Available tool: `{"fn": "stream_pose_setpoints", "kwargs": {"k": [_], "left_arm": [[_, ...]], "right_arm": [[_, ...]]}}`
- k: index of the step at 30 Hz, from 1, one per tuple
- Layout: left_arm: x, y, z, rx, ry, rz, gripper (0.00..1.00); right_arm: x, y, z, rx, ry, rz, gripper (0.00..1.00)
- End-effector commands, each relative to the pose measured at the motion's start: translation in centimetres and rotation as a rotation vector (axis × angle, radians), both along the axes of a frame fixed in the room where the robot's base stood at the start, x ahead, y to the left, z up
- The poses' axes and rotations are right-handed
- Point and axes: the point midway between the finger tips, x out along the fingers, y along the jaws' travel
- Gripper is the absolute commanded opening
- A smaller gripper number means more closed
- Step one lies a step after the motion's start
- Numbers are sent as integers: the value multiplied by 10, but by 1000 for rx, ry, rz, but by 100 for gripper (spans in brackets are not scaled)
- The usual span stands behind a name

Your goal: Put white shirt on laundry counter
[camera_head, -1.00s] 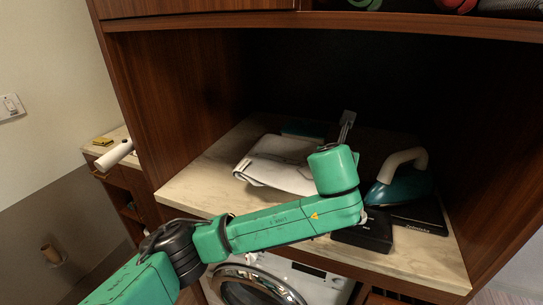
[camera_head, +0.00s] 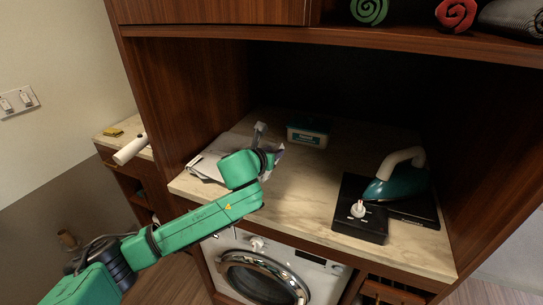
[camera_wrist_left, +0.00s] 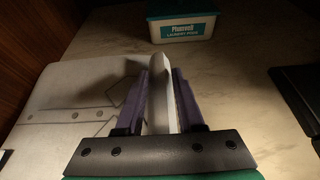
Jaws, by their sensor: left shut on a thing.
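The white shirt (camera_head: 206,167) lies folded flat on the left part of the marble laundry counter (camera_head: 290,195), inside the wooden niche. It also shows on the left in the left wrist view (camera_wrist_left: 62,95), with a seam and small dark buttons or dots. My left gripper (camera_head: 263,142) is at the shirt's right side, and the arm hides part of the shirt in the head view. In the left wrist view its purple fingers (camera_wrist_left: 161,95) are shut on an upright white piece, which looks like a part of the shirt. My right gripper is not in view.
A laundry box (camera_head: 308,133) with a teal lid stands behind the gripper. A teal iron (camera_head: 398,178) and a black box (camera_head: 360,222) are on the right. The counter's middle is clear. A washing machine (camera_head: 262,278) is below, and a wooden side wall (camera_head: 185,100) borders the left.

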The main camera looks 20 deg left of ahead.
Motion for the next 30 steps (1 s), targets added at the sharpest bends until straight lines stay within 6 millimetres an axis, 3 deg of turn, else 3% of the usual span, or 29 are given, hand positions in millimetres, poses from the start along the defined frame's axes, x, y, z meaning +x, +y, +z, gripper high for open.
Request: {"fn": "stream_pose_setpoints", "kwargs": {"k": [2, 9, 10, 12, 23, 30], "left_arm": [[-1, 0, -15, 0, 3, 0, 0], [0, 4, -19, 0, -1, 1, 0], [0, 4, -20, 0, 1, 1, 45], [0, 4, -20, 0, 1, 1, 67], [-2, 4, -18, 0, 0, 1, 67], [-36, 7, -5, 5, 0, -1, 67]], "right_arm": [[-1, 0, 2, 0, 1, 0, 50], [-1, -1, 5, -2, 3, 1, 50], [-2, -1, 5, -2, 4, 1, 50], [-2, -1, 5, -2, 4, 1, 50], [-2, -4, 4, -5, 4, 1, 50], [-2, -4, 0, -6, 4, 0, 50]]}}
